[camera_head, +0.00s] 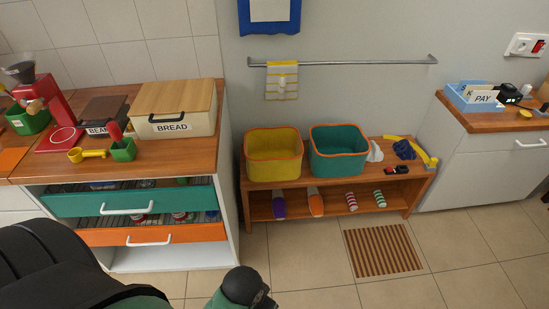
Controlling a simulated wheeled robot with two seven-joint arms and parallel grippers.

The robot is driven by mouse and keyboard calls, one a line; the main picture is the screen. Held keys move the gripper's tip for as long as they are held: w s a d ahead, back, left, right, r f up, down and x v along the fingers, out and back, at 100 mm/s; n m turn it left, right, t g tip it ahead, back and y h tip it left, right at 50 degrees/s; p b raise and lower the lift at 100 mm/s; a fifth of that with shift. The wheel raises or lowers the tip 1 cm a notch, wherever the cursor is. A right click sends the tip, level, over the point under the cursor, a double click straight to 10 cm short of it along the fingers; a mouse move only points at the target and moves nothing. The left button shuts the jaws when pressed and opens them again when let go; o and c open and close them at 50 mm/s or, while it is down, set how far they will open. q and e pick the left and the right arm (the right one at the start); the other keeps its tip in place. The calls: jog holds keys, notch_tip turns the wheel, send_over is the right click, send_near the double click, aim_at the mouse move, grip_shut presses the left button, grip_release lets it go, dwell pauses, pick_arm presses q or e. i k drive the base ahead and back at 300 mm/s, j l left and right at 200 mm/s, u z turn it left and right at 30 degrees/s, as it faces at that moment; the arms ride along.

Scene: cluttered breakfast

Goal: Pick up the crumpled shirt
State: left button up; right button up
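A small dark blue crumpled cloth (405,149) lies on the right part of the low wooden bench, and it looks like the crumpled shirt. A small white rumpled thing (375,152) lies to its left, against the teal basket; I cannot tell whether it is cloth. Neither of my grippers shows. Only black and green parts of my own body come in at the bottom left and bottom middle, well away from the bench.
A yellow basket (273,156) and a teal basket (338,153) stand on the bench (285,187). A yellow object (424,154) and a small red-black item (397,170) lie near the cloth. A striped mat (382,250) lies in front. Teal (75,203) and orange (190,233) drawers protrude at left.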

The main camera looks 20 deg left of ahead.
aim_at(375, 156)
jog(key=i+j+u, duration=0.1)
jog(key=i+u, duration=0.25)
jog(key=i, duration=1.25)
